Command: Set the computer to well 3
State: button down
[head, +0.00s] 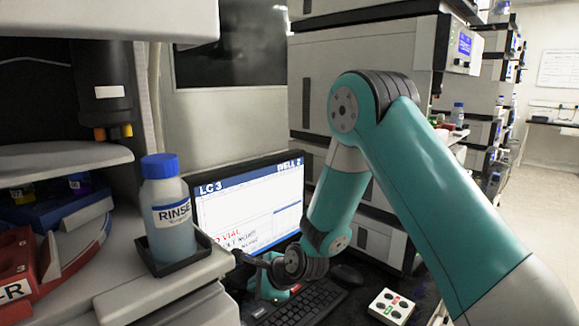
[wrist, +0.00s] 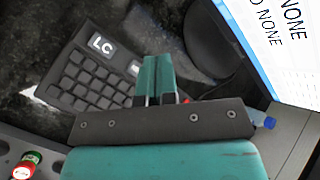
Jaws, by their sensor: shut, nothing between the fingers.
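The computer monitor (head: 250,203) stands behind my gripper, its screen headed "LC 3" at left and what looks like "WELL 2" at right. A corner of the screen (wrist: 285,40) with "NONE" shows in the wrist view. The black keyboard (head: 308,303) lies in front of the monitor. In the wrist view a block of dark keys (wrist: 90,80) carries an "LC" label, left of my fingers. My gripper (head: 268,284) is shut and empty, low by the keyboard's left end. Its teal fingers (wrist: 158,60) are together; contact with a key cannot be told.
A mouse (head: 347,274) and a white button box (head: 391,307) lie right of the keyboard. A RINSE bottle (head: 167,212) stands in a black tray on the left instrument's ledge. A tall instrument stack (head: 352,75) rises behind my arm. A red rack (head: 18,268) sits far left.

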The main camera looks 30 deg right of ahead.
notch_tip(320, 180, up, 4)
jog(key=p, duration=0.5)
jog(key=shift+f+p, duration=0.15)
jog(key=shift+p, duration=0.2)
jog(key=b, duration=0.7)
send_over(259, 314)
notch_tip(259, 314, down, 8)
jog(key=shift+r, duration=0.25)
jog(key=shift+f, duration=0.65)
dwell(0.8)
jog(key=shift+f+b, duration=0.4)
